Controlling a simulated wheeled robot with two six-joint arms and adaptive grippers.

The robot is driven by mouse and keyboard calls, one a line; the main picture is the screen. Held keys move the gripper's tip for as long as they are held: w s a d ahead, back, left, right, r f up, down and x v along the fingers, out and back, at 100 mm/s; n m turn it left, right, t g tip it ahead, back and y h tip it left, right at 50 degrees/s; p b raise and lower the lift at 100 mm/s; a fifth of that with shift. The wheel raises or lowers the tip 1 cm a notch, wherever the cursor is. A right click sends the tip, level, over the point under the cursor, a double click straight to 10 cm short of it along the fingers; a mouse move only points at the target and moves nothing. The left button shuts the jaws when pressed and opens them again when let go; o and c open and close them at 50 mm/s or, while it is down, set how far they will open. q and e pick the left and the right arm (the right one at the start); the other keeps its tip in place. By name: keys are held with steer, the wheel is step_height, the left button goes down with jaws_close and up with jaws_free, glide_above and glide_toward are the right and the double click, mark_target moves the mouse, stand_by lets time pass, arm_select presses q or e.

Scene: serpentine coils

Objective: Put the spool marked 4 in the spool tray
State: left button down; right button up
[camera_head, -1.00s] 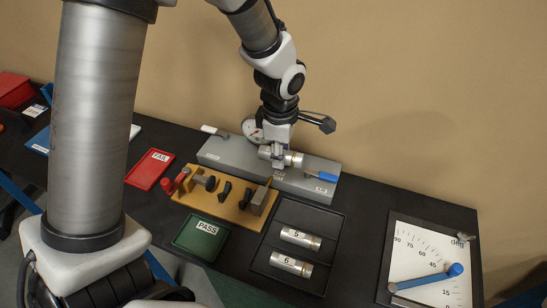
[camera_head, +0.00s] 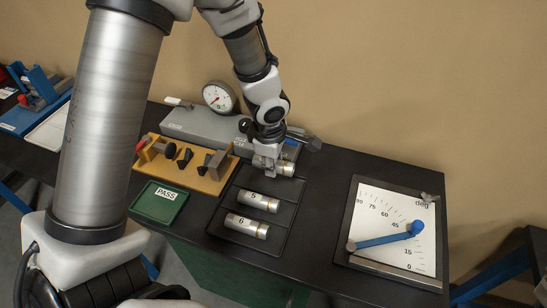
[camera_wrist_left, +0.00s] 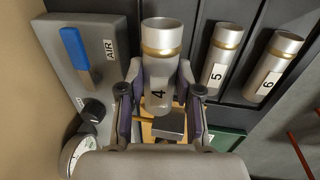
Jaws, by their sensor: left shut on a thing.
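The spool marked 4 (camera_wrist_left: 162,45) is a silver cylinder with a brass band. My left gripper (camera_head: 267,166) is shut on it, and the number 4 shows between the fingers in the left wrist view. In the head view the held spool (camera_head: 287,169) is over the back end of the black spool tray (camera_head: 288,214). I cannot tell whether it touches the tray floor. The spool marked 5 (camera_head: 258,202) and the spool marked 6 (camera_head: 246,226) lie in the nearer compartments. My right gripper is not in view.
A grey air gauge block (camera_head: 190,122) with a dial (camera_head: 219,98) stands behind. A yellow fixture (camera_head: 160,171) and a green PASS tray (camera_head: 147,210) are left of the spool tray. An angle board (camera_head: 375,205) lies to the right, with bare table between.

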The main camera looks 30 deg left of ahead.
arm_select(q)
steer(key=shift+w+f+b, duration=0.1)
steer(key=shift+f+b, duration=0.3)
steer(key=shift+f, duration=0.55)
steer(key=shift+a+f, duration=0.1)
steer(key=shift+a, duration=0.05)
steer(key=shift+b, duration=0.35)
steer(key=shift+f, duration=0.1)
steer(key=shift+f+b, duration=1.25)
steer(key=shift+b, duration=0.35)
